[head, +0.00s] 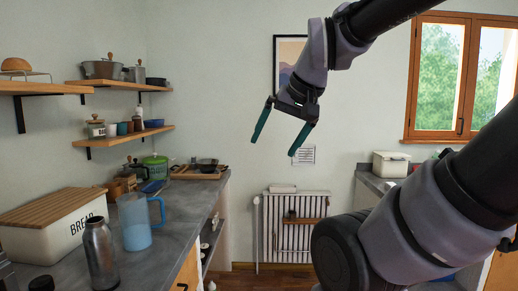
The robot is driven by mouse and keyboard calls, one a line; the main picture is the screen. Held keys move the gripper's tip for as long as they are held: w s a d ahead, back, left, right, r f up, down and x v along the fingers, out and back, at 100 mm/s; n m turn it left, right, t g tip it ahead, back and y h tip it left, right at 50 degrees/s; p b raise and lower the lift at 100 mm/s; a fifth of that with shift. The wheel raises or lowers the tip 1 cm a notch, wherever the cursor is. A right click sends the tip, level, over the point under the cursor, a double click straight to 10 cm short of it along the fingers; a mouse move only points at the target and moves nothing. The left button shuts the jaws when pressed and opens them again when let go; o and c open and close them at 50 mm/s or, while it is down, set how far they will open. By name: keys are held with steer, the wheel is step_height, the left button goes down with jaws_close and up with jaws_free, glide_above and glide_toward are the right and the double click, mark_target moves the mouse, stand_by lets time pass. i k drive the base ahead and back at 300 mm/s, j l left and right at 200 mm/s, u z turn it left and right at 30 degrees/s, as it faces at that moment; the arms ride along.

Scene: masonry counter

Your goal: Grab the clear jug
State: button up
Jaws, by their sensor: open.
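The clear jug (134,222) stands upright on the grey counter at the left in the head view. It is see-through with a bluish tint, and its blue handle is on its right side. My gripper (281,142) is open and empty, with two teal fingers pointing down and to the left. It is in the air, up and to the right of the jug, well apart from it. A dark metal bottle stands in front and to the left of the jug and may overlap its lower left edge.
The metal bottle (100,255) and a cream bread box (52,235) crowd the jug's left. A green-lidded container (155,168) and a wooden tray (198,172) are behind it. Shelves (125,137) hang above the counter. Bare counter (178,228) lies right of the jug.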

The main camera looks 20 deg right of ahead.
mark_target(136, 228)
steer(key=i+l, duration=0.1)
steer(key=l, duration=0.2)
steer(key=i+l+u, duration=0.1)
steer(key=l+u, duration=0.85)
steer(key=u, duration=0.65)
steer(key=i+l, duration=0.05)
